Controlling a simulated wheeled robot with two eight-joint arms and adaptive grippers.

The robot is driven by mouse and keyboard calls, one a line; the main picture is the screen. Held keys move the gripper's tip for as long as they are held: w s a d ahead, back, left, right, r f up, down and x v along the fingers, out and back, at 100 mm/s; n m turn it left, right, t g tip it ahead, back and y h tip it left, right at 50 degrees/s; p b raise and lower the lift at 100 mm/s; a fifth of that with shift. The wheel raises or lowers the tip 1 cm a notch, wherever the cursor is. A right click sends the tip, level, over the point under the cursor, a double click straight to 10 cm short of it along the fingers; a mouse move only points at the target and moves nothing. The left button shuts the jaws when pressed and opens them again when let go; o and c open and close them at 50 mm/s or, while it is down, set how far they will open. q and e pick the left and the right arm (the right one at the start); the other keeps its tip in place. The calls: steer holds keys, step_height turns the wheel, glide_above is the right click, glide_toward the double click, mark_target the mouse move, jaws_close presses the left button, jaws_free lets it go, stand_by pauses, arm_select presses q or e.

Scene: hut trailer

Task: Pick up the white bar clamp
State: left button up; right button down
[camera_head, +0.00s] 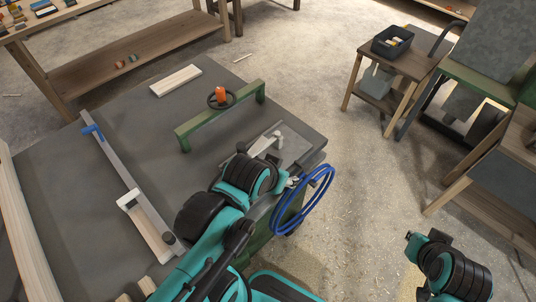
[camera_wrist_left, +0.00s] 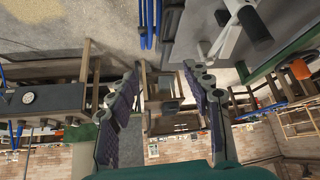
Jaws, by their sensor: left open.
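The white bar clamp (camera_head: 264,142) lies near the right end of the dark-topped workbench (camera_head: 235,75), just beyond my left wrist. In the left wrist view a pale clamp part with a black handle (camera_wrist_left: 257,28) shows at upper right, apart from the fingers. My left gripper (camera_wrist_left: 163,75) is open, with nothing between its fingertips. In the head view my left wrist and forearm hide most of the gripper and part of the bench. My right arm shows at lower right, but its gripper is not visible.
A green frame (camera_head: 205,124) with an orange-topped wheel (camera_head: 221,97) stands behind the clamp. A blue hose coil (camera_head: 304,200) hangs at the bench's right edge. A long grey bar clamp (camera_head: 122,172) and a pale wood block (camera_head: 175,80) lie left. Floor right of the bench is open.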

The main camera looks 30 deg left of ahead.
arm_select(q)
steer(key=n+g+p, duration=0.7)
steer(key=n+p, duration=0.4)
steer(key=n, duration=0.4)
glide_above(241, 147)
steer(key=f, duration=0.2)
steer(key=shift+a+f, duration=0.25)
steer(key=shift+f, duration=0.1)
steer(key=shift+s+a+f, duration=0.1)
steer(key=shift+f, duration=0.2)
steer(key=f, duration=0.2)
steer(key=f+b, duration=0.1)
steer(key=f, duration=0.4)
steer(key=shift+w+d+f+b, duration=0.2)
steer(key=shift+d+f+b, duration=0.1)
steer(key=shift+b, duration=0.1)
jaws_close()
